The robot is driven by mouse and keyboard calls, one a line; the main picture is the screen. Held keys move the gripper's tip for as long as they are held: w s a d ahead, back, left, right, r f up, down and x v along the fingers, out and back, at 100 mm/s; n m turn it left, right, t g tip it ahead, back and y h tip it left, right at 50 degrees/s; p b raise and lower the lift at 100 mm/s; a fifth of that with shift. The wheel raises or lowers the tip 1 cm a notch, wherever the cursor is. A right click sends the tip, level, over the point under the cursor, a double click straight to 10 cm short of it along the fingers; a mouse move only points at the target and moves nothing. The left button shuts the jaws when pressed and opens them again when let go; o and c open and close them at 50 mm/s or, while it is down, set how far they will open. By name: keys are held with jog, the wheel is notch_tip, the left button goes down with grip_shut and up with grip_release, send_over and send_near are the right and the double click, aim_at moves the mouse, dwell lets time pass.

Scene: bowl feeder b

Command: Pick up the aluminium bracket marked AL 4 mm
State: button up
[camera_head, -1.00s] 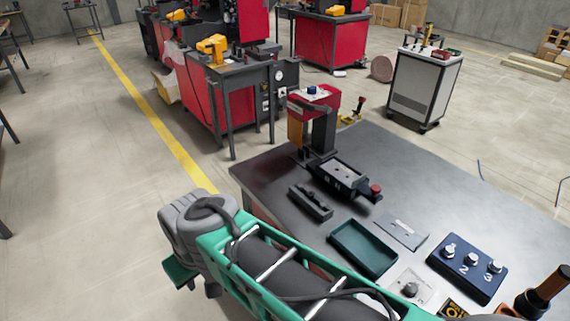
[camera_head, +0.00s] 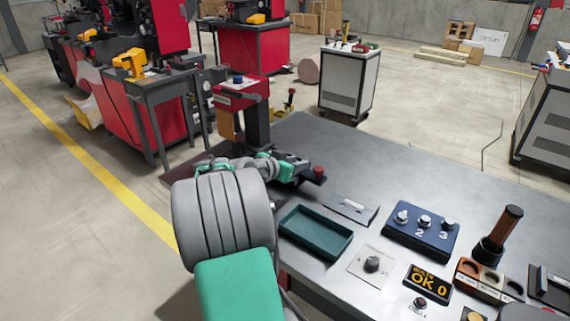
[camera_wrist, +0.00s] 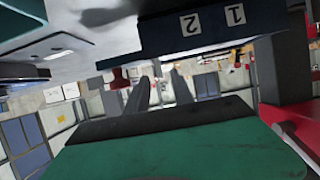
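I cannot read the mark AL 4 mm anywhere, and no part is clearly the aluminium bracket. A thin grey plate with a pale slot (camera_head: 352,207) lies on the bench beside the green tray (camera_head: 316,252); I cannot tell if it is a bracket. My gripper (camera_wrist: 160,78) shows two dark fingers standing apart with nothing seen between them. In the head view my arm reaches over the bench's far left part, and its end covers most of the black fixture there.
A red-topped press (camera_head: 240,95) stands at the bench's far left, near a red knob (camera_head: 318,171). A blue box with numbered knobs (camera_head: 422,233), a dial plate (camera_head: 371,266) and a wooden-handled tool (camera_head: 498,232) stand to the right. The bench's far middle is clear.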

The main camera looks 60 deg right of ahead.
jog(key=x, duration=0.3)
jog(key=shift+f, duration=0.1)
jog(key=shift+w, duration=0.1)
jog(key=shift+c, duration=0.2)
grip_shut()
dwell(0.9)
